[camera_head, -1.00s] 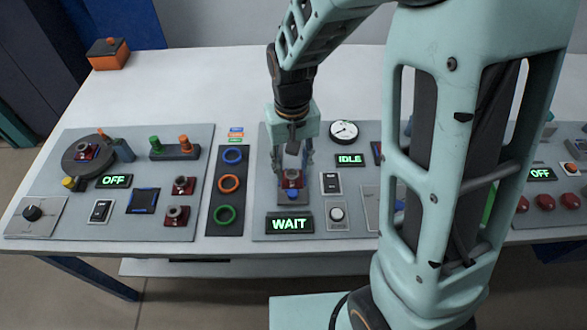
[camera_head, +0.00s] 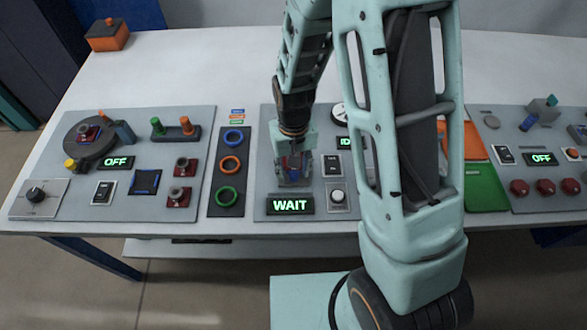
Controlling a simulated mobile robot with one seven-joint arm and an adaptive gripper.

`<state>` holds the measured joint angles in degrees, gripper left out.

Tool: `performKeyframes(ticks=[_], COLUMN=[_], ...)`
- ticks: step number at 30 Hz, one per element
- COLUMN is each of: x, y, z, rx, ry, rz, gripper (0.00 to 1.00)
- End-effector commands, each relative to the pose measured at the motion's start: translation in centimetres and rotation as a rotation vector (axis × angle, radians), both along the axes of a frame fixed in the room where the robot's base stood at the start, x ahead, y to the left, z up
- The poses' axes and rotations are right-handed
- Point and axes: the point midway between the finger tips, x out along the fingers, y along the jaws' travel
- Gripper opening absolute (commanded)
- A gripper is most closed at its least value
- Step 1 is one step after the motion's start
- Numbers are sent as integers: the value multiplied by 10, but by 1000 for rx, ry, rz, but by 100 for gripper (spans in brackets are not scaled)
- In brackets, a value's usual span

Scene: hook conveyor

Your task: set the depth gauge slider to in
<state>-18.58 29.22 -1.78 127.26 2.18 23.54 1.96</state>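My gripper (camera_head: 294,172) points down at the middle panel, just above the green "WAIT" display (camera_head: 290,206). Its fingers are around or beside a small fixture with red and blue parts (camera_head: 293,163). The gripper covers most of this fixture, so I cannot tell whether the fingers touch or grip it. I cannot single out the depth gauge slider for sure. A round white dial (camera_head: 338,113) behind the gripper is mostly hidden by my arm.
A rocker switch (camera_head: 332,166) and round button (camera_head: 338,197) are close to the gripper's right. A black strip with coloured rings (camera_head: 229,203) lies left. The left panel (camera_head: 200,119) holds a turntable and red blocks.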

Motion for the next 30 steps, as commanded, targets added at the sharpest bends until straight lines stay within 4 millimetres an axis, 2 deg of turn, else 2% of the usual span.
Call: performKeyframes(ticks=[2, 9, 12, 22, 26, 30], x=[0, 0, 0, 5, 25, 56], y=[0, 0, 0, 0, -1, -2], z=[0, 0, 0, 0, -1, -2], rx=[0, 0, 0, 0, 1, 1], ry=[0, 0, 0, -1, -3, -4], rz=[0, 0, 0, 0, -1, -3], gripper=[35, 8, 0, 0, 0, 0])
